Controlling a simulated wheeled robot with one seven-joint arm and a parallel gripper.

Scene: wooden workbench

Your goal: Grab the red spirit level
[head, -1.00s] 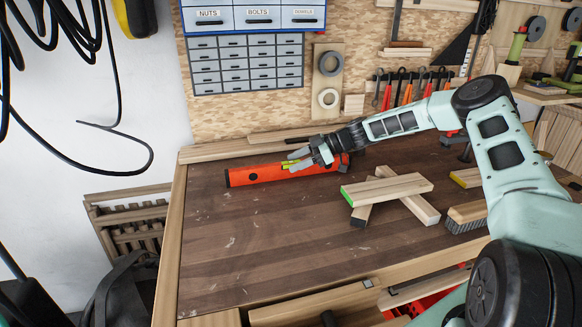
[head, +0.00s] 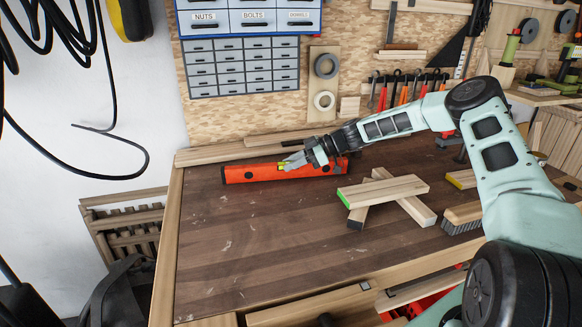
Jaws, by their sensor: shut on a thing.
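The red spirit level (head: 252,173) lies along the back left of the workbench, near the wooden strip at the back edge. A small yellow-green vial shows near its middle. My gripper (head: 291,163) is at the level's middle, its fingers shut on it. The gripper and wrist hide part of the level's right half. The level appears at bench height; I cannot tell whether it is clear of the surface.
Crossed wooden blocks (head: 398,187) lie right of the level. A brush (head: 463,217) lies farther right. The front left of the workbench (head: 240,245) is clear.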

